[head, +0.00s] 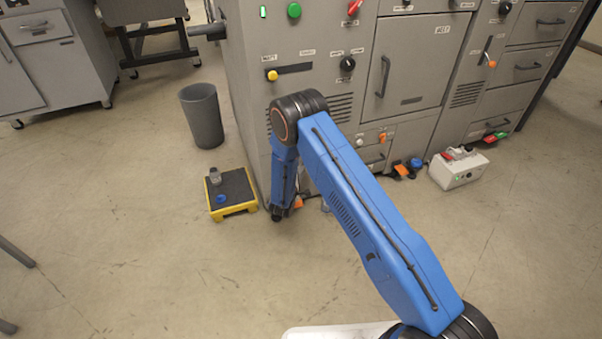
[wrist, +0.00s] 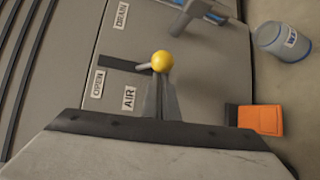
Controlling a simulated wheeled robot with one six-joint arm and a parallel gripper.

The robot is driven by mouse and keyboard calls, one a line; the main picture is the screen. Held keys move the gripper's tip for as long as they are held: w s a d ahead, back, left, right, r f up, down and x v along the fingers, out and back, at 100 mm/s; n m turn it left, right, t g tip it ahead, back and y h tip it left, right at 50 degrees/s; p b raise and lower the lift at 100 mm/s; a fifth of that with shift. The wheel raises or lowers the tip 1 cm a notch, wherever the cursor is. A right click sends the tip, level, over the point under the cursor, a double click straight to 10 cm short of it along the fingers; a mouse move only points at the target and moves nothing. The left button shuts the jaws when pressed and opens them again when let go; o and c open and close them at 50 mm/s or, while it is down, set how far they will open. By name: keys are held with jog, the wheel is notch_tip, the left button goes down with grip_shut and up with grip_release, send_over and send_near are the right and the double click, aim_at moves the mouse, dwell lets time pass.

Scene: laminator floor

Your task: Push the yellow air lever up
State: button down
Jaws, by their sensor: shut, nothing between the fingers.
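The yellow ball of the air lever (wrist: 162,61) shows in the wrist view, on a short grey stem at the floor-side end of a dark slot (wrist: 118,63). The "AIR" and "OPEN" labels lie beside the slot; this view is turned sideways, with the floor to the right. My gripper (wrist: 160,82) is shut and empty, its tips right at the ball; I cannot tell whether they touch. In the head view my arm reaches down by the machine's lower front corner, and it hides this lever and my fingertips.
An orange block (wrist: 262,119) and a jar (wrist: 283,41) are near my gripper. A blue-grey handle (wrist: 195,14) is on the panel by "DRAIN". In the head view, a yellow step (head: 232,192) and a bin (head: 202,115) stand left. Another yellow knob (head: 272,75) is higher up. Open floor lies in front.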

jog(key=shift+s+r+n+g, duration=0.2)
jog(key=shift+r+n+g, duration=0.1)
jog(key=shift+r+g, duration=0.1)
jog(key=shift+s+d+r+n+g, duration=0.1)
jog(key=shift+r+n+g, duration=0.6)
jog(key=shift+r+g, duration=0.65)
jog(key=shift+r+n+g, duration=0.7)
jog(key=shift+r+g, duration=0.55)
jog(key=shift+g, duration=0.1)
jog(key=shift+r, duration=0.1)
jog(key=shift+r, duration=0.75)
